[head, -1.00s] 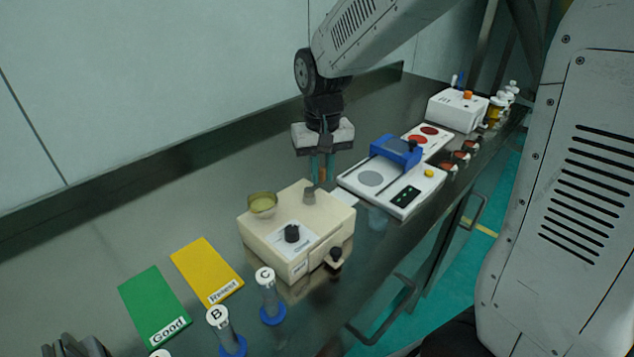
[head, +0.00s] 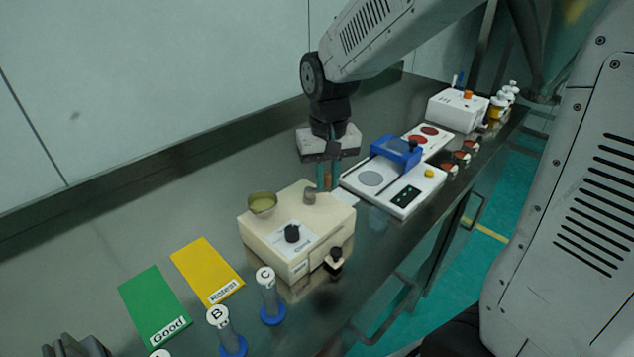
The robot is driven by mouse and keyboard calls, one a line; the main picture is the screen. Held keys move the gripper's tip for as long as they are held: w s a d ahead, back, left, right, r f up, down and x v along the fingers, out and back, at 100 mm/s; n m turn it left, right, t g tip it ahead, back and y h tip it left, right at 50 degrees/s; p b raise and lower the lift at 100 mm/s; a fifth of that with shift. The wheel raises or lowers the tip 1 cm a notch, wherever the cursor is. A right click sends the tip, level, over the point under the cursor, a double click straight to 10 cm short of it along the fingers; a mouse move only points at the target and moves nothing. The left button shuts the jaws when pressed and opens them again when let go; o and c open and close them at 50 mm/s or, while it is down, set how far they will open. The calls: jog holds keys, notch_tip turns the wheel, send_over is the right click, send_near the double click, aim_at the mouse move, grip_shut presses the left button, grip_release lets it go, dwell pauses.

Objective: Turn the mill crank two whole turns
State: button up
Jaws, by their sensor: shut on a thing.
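The mill (head: 270,238) is a cream box on the dark bench, with a yellowish hopper cup (head: 262,203), a black knob on a white plate (head: 292,234) and a small grey round post (head: 309,196) on top. My gripper (head: 328,178) points down at the mill's back right corner. Its fingers are shut on a thin brownish upright piece, which seems to be the crank handle (head: 327,175). The rest of the crank is hard to make out, and how it joins the mill is unclear.
A white device with a blue bridge (head: 396,151) stands close right of the gripper. A white box (head: 457,110) stands far right.

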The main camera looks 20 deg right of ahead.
jog(key=shift+s+f, duration=0.15)
jog(key=shift+s, duration=0.05)
jog(key=shift+s+a, duration=0.45)
jog(key=shift+s, duration=0.35)
jog(key=shift+a, duration=0.1)
jog(key=shift+s+a, duration=0.3)
jog(key=shift+a, duration=0.4)
jog(key=shift+w+a, duration=0.1)
jog(key=shift+w, duration=0.05)
